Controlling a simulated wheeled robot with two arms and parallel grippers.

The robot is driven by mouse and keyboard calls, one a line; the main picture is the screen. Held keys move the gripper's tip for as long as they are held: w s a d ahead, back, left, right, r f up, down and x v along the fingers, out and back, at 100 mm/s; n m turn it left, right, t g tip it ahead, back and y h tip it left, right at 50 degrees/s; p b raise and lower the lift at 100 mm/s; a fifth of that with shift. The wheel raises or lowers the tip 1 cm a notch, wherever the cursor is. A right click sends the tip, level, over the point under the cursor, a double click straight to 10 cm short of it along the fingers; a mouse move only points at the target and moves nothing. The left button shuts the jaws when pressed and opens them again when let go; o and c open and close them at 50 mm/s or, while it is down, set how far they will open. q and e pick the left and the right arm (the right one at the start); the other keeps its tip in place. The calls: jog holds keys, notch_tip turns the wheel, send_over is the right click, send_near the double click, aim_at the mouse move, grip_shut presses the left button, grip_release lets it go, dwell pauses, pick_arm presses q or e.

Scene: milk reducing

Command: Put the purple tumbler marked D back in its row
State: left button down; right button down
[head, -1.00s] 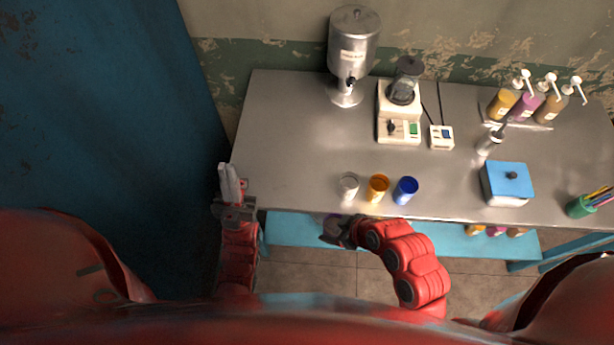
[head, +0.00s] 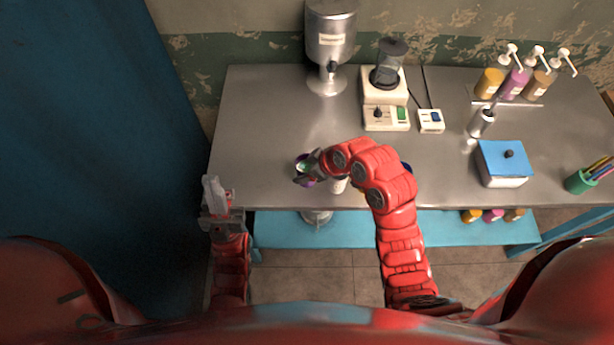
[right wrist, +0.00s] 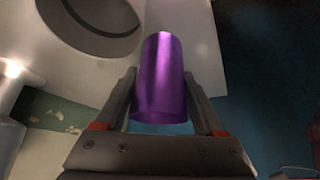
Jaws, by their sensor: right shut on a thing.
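The purple tumbler (head: 306,182) is in my right gripper (head: 310,168), over the front left part of the metal table. In the right wrist view the tumbler (right wrist: 160,80) sits between both fingers; no letter D shows on it. I cannot tell whether it touches the table. To its right stands a white cup (head: 339,185), partly behind my right arm. A sliver of the orange cup (head: 361,190) and the rim of the blue cup (head: 407,168) show around the arm. My left gripper (head: 215,190) is empty beside the table's left edge; its finger gap is unclear.
A steel dispenser (head: 331,45) and a blender (head: 387,90) stand at the back. A blue-lidded box (head: 503,165), pump bottles (head: 515,84) and a green pen cup (head: 580,182) are at right. The left tabletop (head: 250,140) is clear.

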notch_tip(320, 180, down, 4)
jog(key=shift+s+r+b, duration=0.1)
jog(key=shift+r+b, duration=0.15)
jog(key=shift+b, duration=0.05)
jog(key=shift+c, duration=2.2)
grip_release()
jog(key=shift+f, duration=0.1)
jog(key=o, duration=0.4)
jog(key=shift+o, duration=0.2)
jog(key=shift+r, duration=0.2)
jog(key=shift+d+r, duration=0.1)
